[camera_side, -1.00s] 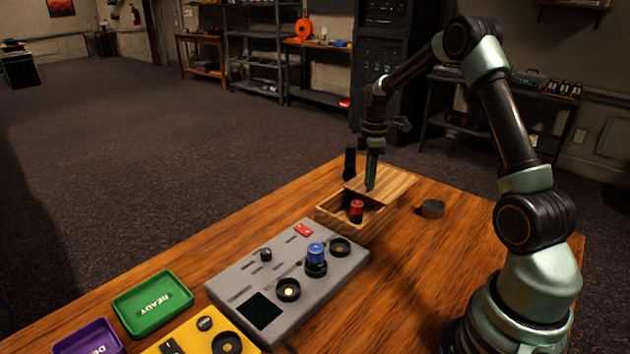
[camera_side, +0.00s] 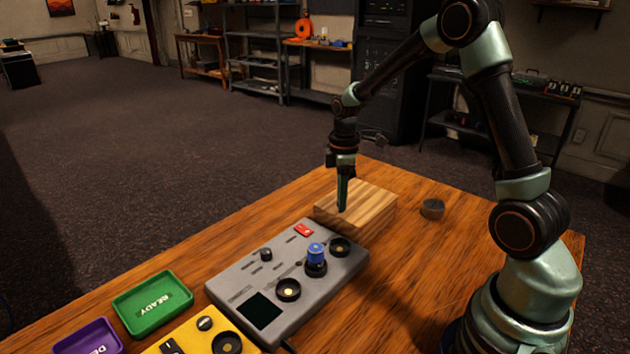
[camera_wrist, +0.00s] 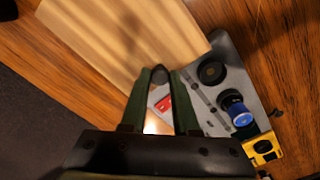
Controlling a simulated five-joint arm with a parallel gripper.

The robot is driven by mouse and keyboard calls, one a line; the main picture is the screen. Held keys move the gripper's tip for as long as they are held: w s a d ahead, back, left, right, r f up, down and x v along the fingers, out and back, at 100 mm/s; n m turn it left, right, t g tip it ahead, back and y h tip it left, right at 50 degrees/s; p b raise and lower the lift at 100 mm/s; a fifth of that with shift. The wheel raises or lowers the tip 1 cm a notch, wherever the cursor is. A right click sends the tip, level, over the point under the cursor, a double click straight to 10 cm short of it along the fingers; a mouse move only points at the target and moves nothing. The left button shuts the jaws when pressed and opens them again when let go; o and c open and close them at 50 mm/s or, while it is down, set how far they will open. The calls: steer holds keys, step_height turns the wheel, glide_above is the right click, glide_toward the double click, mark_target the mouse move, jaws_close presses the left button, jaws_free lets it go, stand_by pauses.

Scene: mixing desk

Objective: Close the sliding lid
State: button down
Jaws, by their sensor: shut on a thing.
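The wooden box (camera_side: 352,222) stands at the far part of the desk. Its sliding lid (camera_side: 368,200) lies over the top, and no opening shows from the side. The lid (camera_wrist: 125,30) also fills the upper left of the wrist view. My gripper (camera_side: 342,208) points down at the lid's left end. In the wrist view my gripper's fingertips (camera_wrist: 161,72) meet around a small dark round part at the lid's edge, so it is shut on the lid. The red cylinder inside the box is hidden now.
A grey mixing panel (camera_side: 240,285) with a blue knob (camera_side: 316,254) lies just in front of the box. A dark round piece (camera_side: 432,208) sits right of it. A green READY tray (camera_side: 153,303), a purple tray (camera_side: 88,340) and a yellow unit (camera_side: 190,342) are at the front left.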

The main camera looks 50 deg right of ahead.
steer(key=c, duration=0.7)
jaws_free()
steer(key=shift+a, duration=0.2)
steer(key=shift+o, duration=0.2)
step_height(320, 180, up, 12)
steer(key=shift+a+r, duration=0.1)
steer(key=shift+r, duration=0.05)
steer(key=s+a+r+m+t, duration=0.3)
steer(key=s+a+m+t, duration=0.2)
steer(key=s+a+m, duration=0.4)
steer(key=s+a, duration=0.2)
steer(key=s, duration=0.1)
steer(key=shift+s+a+r+t, duration=0.25)
steer(key=shift+a+r+t, duration=0.05)
steer(key=shift+a, duration=0.1)
